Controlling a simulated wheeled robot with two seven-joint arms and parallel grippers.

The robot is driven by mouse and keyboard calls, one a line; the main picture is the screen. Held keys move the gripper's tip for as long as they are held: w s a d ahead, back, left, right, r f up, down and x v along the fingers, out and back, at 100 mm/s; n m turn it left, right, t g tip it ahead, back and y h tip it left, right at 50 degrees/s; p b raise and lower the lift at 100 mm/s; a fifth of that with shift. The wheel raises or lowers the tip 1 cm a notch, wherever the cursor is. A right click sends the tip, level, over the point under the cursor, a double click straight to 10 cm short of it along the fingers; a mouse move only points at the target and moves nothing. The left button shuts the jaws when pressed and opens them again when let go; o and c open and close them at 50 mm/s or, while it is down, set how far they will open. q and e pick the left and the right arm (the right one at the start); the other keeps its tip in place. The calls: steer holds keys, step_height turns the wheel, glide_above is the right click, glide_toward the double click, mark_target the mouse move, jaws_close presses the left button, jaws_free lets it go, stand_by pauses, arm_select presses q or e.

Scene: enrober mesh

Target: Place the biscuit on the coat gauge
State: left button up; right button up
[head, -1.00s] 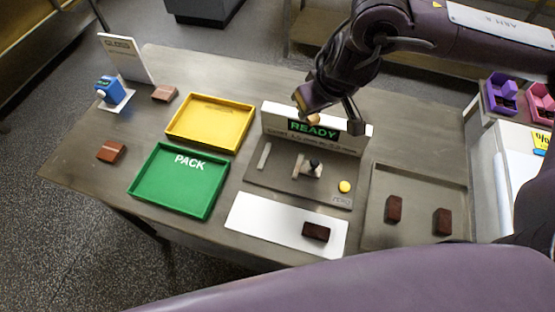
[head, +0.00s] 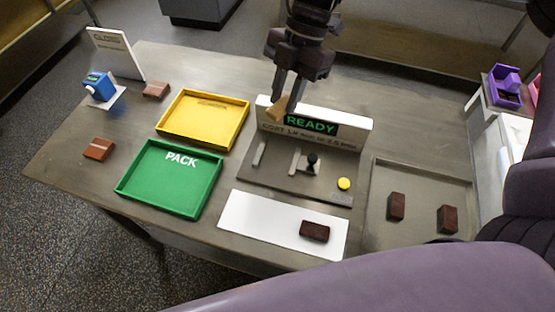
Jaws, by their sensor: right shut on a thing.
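My right gripper (head: 288,98) hangs above the back of the coat gauge (head: 265,181), near the left end of its READY display. It is shut on a small tan piece, which looks like the biscuit (head: 277,107); the fingers hide part of it. The gauge is a grey plate with a pale upright bar, a small post with a dark knob (head: 312,159) and a yellow button (head: 344,184). The held piece overlaps the display's upper left in the picture; I cannot tell whether they touch. My left gripper is not in view.
A dark brown bar (head: 314,231) lies on a white mat (head: 262,218) in front of the gauge. A grey tray (head: 420,223) at right holds two dark bars. A green PACK tray (head: 152,190) and yellow tray (head: 190,140) stand left, with two brown bars and a blue device (head: 98,86) beyond.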

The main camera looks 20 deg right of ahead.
steer(key=r+n, duration=0.1)
steer(key=r+n+h, duration=0.1)
steer(key=n, duration=0.1)
steer(key=a+r+n+g, duration=0.1)
steer(key=shift+w+a+n+h+b, duration=0.1)
steer(key=shift+w+n+h+b, duration=0.2)
steer(key=shift+n+b, duration=0.1)
steer(key=shift+f, duration=0.4)
steer(key=b, duration=0.2)
glide_above(277, 160)
steer(key=w, duration=0.1)
steer(key=f, duration=1)
steer(key=d+f, duration=0.1)
steer(key=f, duration=0.3)
steer(key=shift+w+f, duration=0.1)
steer(key=shift+f, duration=2.5)
steer(key=o, duration=0.5)
steer(key=v, duration=1.2)
steer(key=shift+w+p, duration=0.15)
steer(key=shift+p, duration=0.2)
